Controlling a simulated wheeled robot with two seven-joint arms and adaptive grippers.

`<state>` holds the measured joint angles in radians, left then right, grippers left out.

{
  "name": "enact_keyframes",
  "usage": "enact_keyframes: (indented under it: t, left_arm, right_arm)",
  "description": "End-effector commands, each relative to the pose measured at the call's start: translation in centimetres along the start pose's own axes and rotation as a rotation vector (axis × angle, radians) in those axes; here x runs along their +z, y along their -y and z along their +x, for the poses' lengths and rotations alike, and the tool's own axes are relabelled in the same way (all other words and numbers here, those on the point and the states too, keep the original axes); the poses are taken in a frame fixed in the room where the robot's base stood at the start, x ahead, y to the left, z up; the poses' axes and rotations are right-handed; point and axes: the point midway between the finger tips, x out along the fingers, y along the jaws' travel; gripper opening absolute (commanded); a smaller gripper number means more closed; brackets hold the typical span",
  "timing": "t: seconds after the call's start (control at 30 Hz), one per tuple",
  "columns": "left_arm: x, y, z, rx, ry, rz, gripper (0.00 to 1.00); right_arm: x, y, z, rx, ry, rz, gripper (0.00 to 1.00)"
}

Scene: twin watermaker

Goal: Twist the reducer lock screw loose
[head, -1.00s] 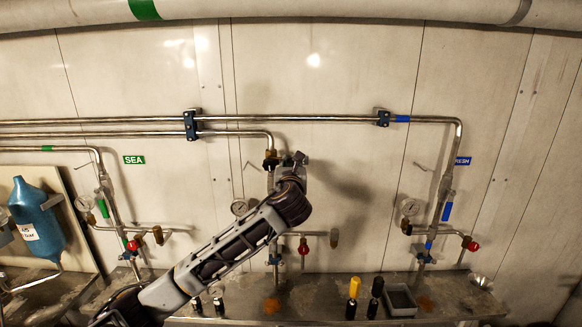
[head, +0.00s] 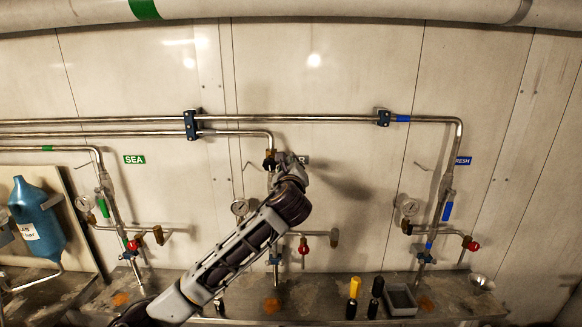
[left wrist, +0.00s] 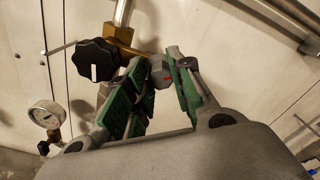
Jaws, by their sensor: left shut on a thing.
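My left gripper (left wrist: 155,80), with green finger pads, is shut on the lock screw, one finger on each side. In the head view the left gripper (head: 278,163) is up at the middle pipe, and my arm hides the screw. My right gripper is not in view.
A pressure gauge (left wrist: 47,114) hangs left of the valve; another gauge (head: 409,207) is on the fresh line. A red-handled valve (head: 304,249) is below. Yellow (head: 354,288) and black (head: 376,290) handles and a tray (head: 401,299) stand on the bench. A blue bottle (head: 37,220) is at left.

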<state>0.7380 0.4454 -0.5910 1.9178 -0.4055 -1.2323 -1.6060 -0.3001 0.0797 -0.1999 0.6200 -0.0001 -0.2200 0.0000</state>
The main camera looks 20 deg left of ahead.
Motion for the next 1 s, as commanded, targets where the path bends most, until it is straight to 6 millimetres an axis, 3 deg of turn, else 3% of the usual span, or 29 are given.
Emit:
enact_keyframes:
  t: [0.7, 1.0]
  left_arm:
    - [-0.3, -0.2, 0.0, 0.002, -0.002, -0.675, 0.0]
    - [-0.3, -0.3, 0.0, 0.004, -0.002, -0.875, 0.0]
  right_arm:
    - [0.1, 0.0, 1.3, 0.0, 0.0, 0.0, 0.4]
    - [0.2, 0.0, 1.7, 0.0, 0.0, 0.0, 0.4]
